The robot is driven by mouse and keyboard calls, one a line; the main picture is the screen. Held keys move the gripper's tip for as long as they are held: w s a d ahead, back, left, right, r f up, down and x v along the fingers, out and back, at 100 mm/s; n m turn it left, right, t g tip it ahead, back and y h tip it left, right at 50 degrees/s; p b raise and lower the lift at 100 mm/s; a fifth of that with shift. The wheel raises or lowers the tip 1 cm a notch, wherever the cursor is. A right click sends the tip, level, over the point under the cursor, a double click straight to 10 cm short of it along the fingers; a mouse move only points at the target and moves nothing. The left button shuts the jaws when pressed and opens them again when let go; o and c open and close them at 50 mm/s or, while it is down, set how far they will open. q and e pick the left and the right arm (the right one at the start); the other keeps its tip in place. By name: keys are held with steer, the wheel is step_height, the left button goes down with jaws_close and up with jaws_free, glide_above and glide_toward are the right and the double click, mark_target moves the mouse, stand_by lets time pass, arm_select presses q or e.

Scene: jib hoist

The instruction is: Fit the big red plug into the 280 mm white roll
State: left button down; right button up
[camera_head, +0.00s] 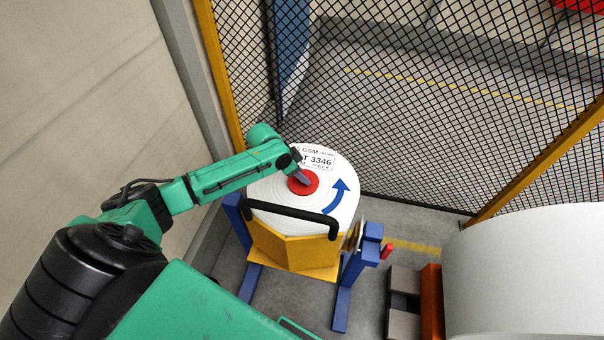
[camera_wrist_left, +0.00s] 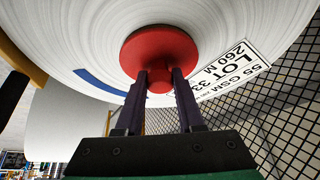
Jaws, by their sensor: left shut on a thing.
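The white roll (camera_head: 268,200) rests with its round end face up in a yellow cradle. It bears a printed label and a blue curved arrow, and fills the upper part of the left wrist view (camera_wrist_left: 245,35). The red plug (camera_head: 313,187) is at the centre of that face; its round flange and small knob show in the left wrist view (camera_wrist_left: 158,48). My left gripper (camera_head: 298,172) is shut on the plug's knob, its two dark fingers (camera_wrist_left: 160,80) either side. The flange covers the roll's core; I cannot tell how deep the plug sits. My right gripper is out of view.
The yellow cradle (camera_head: 310,254) has a black handle bar (camera_head: 290,211) in front and stands on a blue frame (camera_head: 343,300). A mesh fence (camera_head: 400,120) is behind, a wall (camera_head: 90,100) left. A large white cylinder (camera_head: 530,270) lies at right.

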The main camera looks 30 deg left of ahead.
arm_select(q)
steer(key=shift+f, duration=0.2)
steer(key=shift+c, duration=2.2)
jaws_free()
steer(key=shift+r, duration=0.1)
steer(key=v, duration=1.4)
steer(key=shift+r+b, duration=0.15)
steer(key=shift+b, duration=0.15)
steer(key=shift+s, duration=0.15)
